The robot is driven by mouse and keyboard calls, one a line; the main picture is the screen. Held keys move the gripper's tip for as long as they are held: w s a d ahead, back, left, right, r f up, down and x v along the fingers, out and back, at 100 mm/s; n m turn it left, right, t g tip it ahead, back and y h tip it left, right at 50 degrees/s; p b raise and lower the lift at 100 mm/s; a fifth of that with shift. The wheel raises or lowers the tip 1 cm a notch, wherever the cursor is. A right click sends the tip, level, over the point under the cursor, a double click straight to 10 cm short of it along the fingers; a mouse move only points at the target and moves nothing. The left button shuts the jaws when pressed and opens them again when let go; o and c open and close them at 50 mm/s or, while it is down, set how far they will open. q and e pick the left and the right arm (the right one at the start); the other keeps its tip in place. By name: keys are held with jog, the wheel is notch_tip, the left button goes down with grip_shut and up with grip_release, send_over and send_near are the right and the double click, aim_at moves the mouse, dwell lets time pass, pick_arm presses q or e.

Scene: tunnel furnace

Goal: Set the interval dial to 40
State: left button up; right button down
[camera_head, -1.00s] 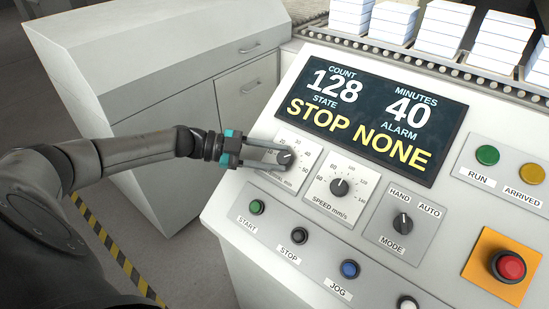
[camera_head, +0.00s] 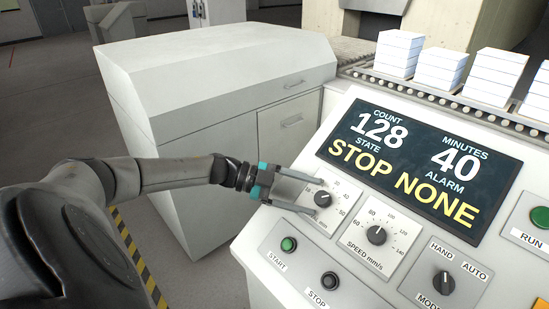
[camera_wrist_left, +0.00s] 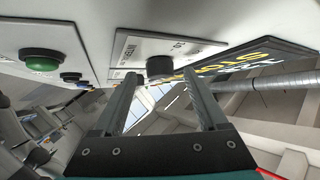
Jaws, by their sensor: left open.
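The interval dial (camera_head: 322,199) is a small dark knob on a white scale plate at the panel's left side. In the wrist view its dark knob (camera_wrist_left: 160,66) shows between and just past the fingertips. My left gripper (camera_head: 317,197) is open, with one finger above and one below the knob, and no clear contact shows. The display (camera_head: 418,172) reads MINUTES 40, COUNT 128, STATE STOP and ALARM NONE. The left finger hides part of the plate's lettering. My right gripper is not in view.
The speed dial (camera_head: 376,235) sits right of the interval dial, with the mode switch (camera_head: 444,283) farther right. The green start button (camera_head: 288,244) and black stop button (camera_head: 329,280) lie below. A white cabinet (camera_head: 215,85) stands to the left.

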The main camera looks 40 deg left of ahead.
pick_arm(q)
jog(key=v, duration=1.3)
jog(key=shift+s+a+p, duration=0.15)
jog(key=shift+a+p, duration=0.15)
jog(key=shift+a, duration=0.05)
